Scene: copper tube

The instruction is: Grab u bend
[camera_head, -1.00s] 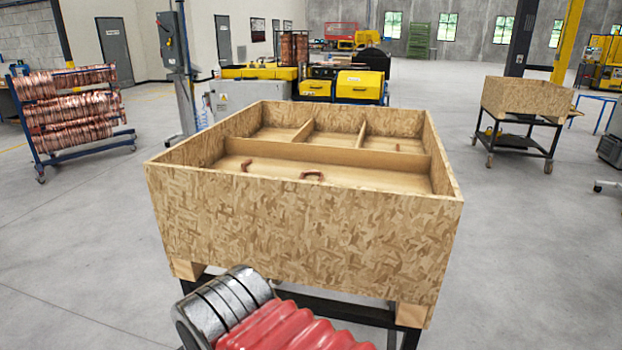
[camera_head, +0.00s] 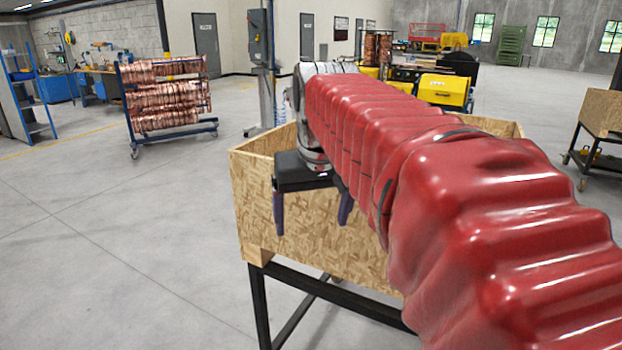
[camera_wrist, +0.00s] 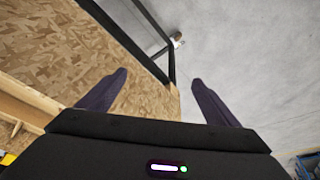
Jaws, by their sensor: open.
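My gripper (camera_head: 311,214) is open and empty, its two dark fingers hanging down in front of the near wall of the wooden crate (camera_head: 330,242). In the wrist view my gripper (camera_wrist: 157,78) has its fingers spread, with the crate's outer wall (camera_wrist: 50,50) at left and floor at right. No copper u bend shows in either current view. My red-sleeved arm hides most of the crate's inside.
The crate stands on a black metal frame (camera_head: 260,305). A rack of copper coils (camera_head: 165,100) stands at the back left, and another wooden box (camera_head: 602,112) is at the right. The grey floor (camera_head: 110,250) at left is clear.

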